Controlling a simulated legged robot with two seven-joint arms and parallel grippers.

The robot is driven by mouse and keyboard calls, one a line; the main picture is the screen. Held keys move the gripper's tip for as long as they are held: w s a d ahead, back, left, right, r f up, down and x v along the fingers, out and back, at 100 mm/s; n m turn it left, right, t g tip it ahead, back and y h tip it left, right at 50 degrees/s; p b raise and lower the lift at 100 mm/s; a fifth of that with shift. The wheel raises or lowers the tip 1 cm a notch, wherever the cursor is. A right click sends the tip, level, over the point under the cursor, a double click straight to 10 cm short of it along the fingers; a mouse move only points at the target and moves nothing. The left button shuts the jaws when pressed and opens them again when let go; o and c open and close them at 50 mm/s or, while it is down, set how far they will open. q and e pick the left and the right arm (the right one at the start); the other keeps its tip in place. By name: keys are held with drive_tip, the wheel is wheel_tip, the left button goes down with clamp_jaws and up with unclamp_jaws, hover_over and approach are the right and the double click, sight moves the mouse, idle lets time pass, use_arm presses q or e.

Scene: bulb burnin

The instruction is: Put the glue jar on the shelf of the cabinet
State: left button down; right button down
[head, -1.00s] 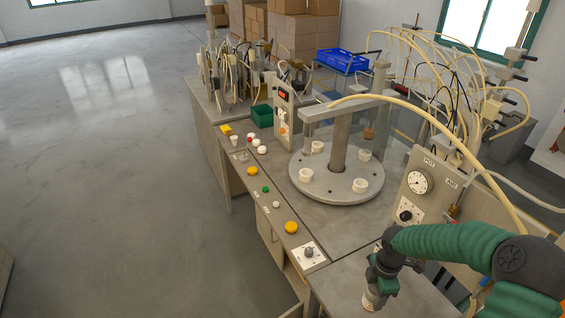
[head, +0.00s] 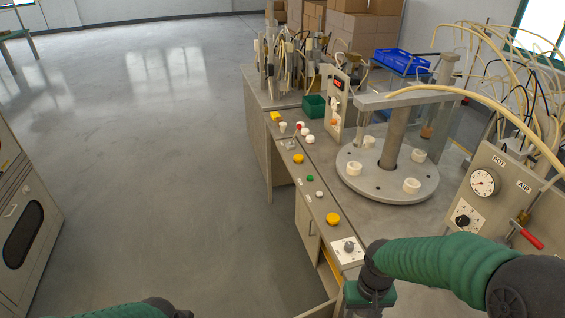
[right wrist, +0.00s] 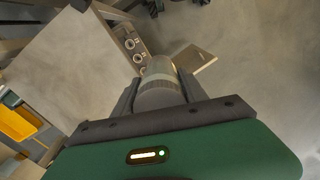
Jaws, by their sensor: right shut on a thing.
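The glue jar (right wrist: 158,71) is a pale cylinder with a grey end, held between the two dark fingers of my right gripper (right wrist: 159,88) in the right wrist view. In the head view, my right gripper (head: 370,295) is at the bottom edge, by the near end of the bench; its fingertips and the jar are cut off there. A bench cabinet (head: 306,224) with a grey door stands under the bench front, with an open bay beside it. Another grey cabinet (head: 48,222) with a dark window stands at the left edge. No shelf inside it shows. My left gripper is out of view.
The bench carries a round turntable (head: 387,190) with white cups, a gauge panel (head: 487,200) and a row of coloured buttons. A yellow bin (right wrist: 18,122) shows at the left of the wrist view. The floor (head: 165,190) between bench and left cabinet is clear.

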idle(0.6)
drive_tip(key=s+d+f+p, duration=0.3)
drive_tip(key=s+d, duration=0.4)
drive_tip(key=d, duration=0.1)
drive_tip(key=w+d+f+p, duration=0.1)
drive_tip(key=w+d, duration=0.2)
drive_tip(key=w, duration=0.1)
drive_tip(key=w+d+f+p, duration=0.2)
drive_tip(key=w+d, duration=0.1)
drive_tip(key=w, duration=0.1)
drive_tip(key=w+d+f+p, duration=0.2)
drive_tip(key=w+d, duration=0.1)
drive_tip(key=w, duration=0.1)
drive_tip(key=shift+d, duration=0.25)
drive_tip(key=shift+f, duration=0.15)
drive_tip(key=shift+f, duration=0.1)
drive_tip(key=c, duration=0.6)
unclamp_jaws()
